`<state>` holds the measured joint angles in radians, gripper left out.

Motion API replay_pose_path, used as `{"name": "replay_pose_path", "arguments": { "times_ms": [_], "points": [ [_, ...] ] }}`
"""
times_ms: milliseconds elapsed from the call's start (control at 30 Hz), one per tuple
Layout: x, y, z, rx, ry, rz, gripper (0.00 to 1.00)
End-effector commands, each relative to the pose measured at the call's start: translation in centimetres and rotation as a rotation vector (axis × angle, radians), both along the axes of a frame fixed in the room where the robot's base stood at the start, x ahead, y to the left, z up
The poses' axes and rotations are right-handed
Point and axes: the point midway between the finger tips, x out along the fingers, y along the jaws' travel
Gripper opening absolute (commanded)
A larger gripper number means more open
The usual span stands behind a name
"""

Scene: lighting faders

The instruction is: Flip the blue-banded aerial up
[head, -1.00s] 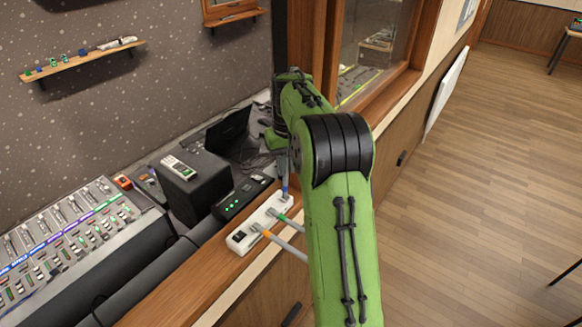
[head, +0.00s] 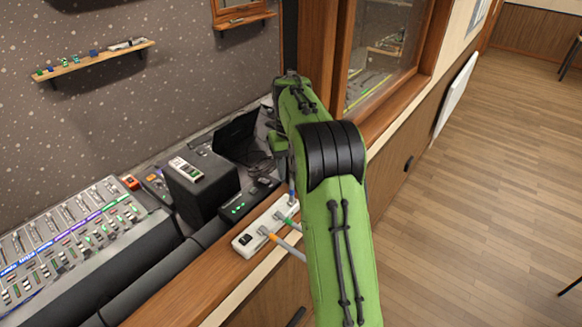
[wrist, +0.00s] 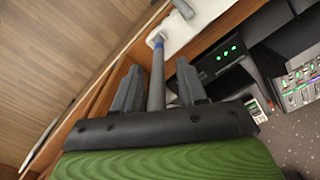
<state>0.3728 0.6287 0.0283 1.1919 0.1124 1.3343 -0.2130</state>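The blue-banded aerial (wrist: 159,54) is a thin grey rod with a blue band near its base. In the wrist view it runs from the white box (wrist: 178,32) down between my fingers. My gripper (wrist: 158,72) is open, with one finger on each side of the rod and small gaps visible on both sides. In the head view the aerial (head: 291,190) shows only as a short piece beside my arm, on the far end of the white box (head: 247,242). My fingers are hidden there behind my arm.
A green-banded aerial (head: 288,220) and an orange-banded aerial (head: 283,243) lean out from the same box. A black unit with green lights (head: 238,208), a black speaker-like box (head: 200,190) and a mixing desk (head: 60,245) stand left. Floor at right is clear.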

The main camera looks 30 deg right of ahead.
Motion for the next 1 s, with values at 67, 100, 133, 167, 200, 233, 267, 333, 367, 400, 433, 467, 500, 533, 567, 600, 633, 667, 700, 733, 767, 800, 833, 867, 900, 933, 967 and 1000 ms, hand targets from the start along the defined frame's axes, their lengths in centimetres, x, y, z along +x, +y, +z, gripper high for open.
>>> {"name": "replay_pose_path", "arguments": {
  "times_ms": [67,100,133,167,200,233,267,333,367,400,433,467,500,533,567,600,633,667,700,733,767,800,833,867,900,933,967,1000],
  "points": [
    [0.0,0.0,0.0,0.0,-0.001,0.0,0.41],
    [0.0,0.0,0.1,0.0,-0.002,0.0,0.41],
    [0.0,0.0,0.2,0.0,-0.002,0.0,0.41],
    [0.1,0.0,0.3,-0.001,-0.003,0.0,0.41],
    [0.1,-0.1,0.7,-0.002,-0.005,-0.001,0.41],
    [0.1,0.0,1.2,-0.002,-0.006,0.0,0.41],
    [0.2,-0.1,1.7,-0.003,-0.007,0.0,0.41],
    [0.2,0.0,3.4,-0.004,-0.008,0.0,0.41],
    [0.3,-0.1,4.2,-0.004,-0.008,0.0,0.41],
    [0.3,0.0,5.4,-0.003,-0.008,0.0,0.41],
    [0.3,0.0,6.2,-0.004,-0.007,0.0,0.41],
    [0.3,-0.1,6.8,-0.004,-0.006,0.0,0.41],
    [0.3,-0.1,7.7,-0.003,-0.008,0.0,0.41],
    [0.3,0.0,8.3,-0.003,-0.007,0.0,0.41],
    [0.3,0.0,8.8,-0.002,-0.006,0.0,0.41],
    [0.3,0.0,9.5,-0.002,-0.005,0.0,0.41],
    [0.4,0.0,9.8,-0.001,-0.005,0.001,0.41],
    [0.4,0.0,10.1,-0.001,-0.003,0.001,0.41],
    [0.4,0.0,10.5,0.0,-0.003,0.001,0.41],
    [0.4,0.0,10.8,0.0,-0.003,0.001,0.41],
    [0.4,0.0,11.0,0.0,-0.003,0.0,0.41],
    [0.4,0.0,11.3,0.0,-0.002,0.0,0.41],
    [0.4,0.0,11.5,-0.001,-0.003,0.0,0.41],
    [0.3,0.0,11.7,0.0,-0.001,-0.001,0.41],
    [0.3,0.0,11.8,0.0,-0.001,-0.001,0.41],
    [0.3,0.0,11.9,0.0,0.0,-0.001,0.41],
    [0.3,0.1,11.9,0.0,0.0,-0.001,0.41],
    [0.2,0.1,12.0,0.0,0.0,-0.001,0.41]
  ]
}}
